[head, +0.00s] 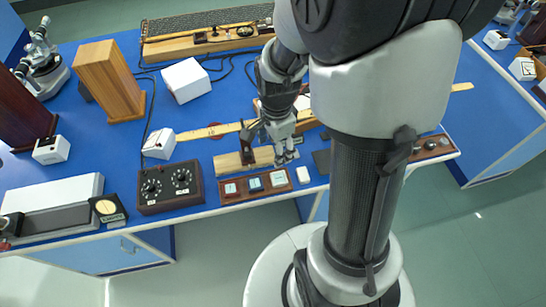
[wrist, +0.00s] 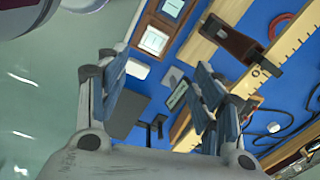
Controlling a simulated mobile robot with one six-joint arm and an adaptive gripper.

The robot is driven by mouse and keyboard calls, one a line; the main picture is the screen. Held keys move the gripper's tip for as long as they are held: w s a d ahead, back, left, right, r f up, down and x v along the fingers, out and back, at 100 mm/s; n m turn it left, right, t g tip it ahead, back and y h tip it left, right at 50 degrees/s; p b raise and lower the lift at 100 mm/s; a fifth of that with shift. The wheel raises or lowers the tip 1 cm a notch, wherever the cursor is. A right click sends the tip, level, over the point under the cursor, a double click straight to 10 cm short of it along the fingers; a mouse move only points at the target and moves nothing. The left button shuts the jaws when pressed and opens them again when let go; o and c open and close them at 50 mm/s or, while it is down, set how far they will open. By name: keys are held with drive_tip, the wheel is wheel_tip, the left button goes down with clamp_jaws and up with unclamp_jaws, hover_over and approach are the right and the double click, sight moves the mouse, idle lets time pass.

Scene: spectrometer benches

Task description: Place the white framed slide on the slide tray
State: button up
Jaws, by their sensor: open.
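The slide tray (head: 228,198) is a brown wooden holder near the bench's front edge, with several framed slides in it. Its end also shows at the top of the wrist view (wrist: 136,37). My gripper (head: 285,158) is open above the bench, just behind the tray's right end. In the wrist view its two fingers (wrist: 160,72) are spread apart. A small framed piece with a pale green face (wrist: 178,95) shows between them, partly hidden by the right finger. I cannot tell whether it is the white framed slide, or whether it touches a finger.
A small white block (head: 303,175) lies right of the tray, beside a dark flat plate (head: 322,161). A wooden rail with a dark upright holder (head: 247,152) and a long yellow ruler (head: 205,132) lie behind. A black dial box (head: 169,187) stands left of the tray.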

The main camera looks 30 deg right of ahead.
drive_tip(key=s+a+r+n+t, duration=0.2)
drive_tip(key=s+a+r+n, duration=0.2)
drive_tip(key=r+n, duration=0.5)
drive_tip(key=s+a+r+n+t, duration=0.2)
drive_tip(key=s+a+r+n, duration=0.3)
drive_tip(key=s+r+n, duration=0.4)
drive_tip(key=shift+s, duration=0.25)
drive_tip(key=shift+r, duration=0.15)
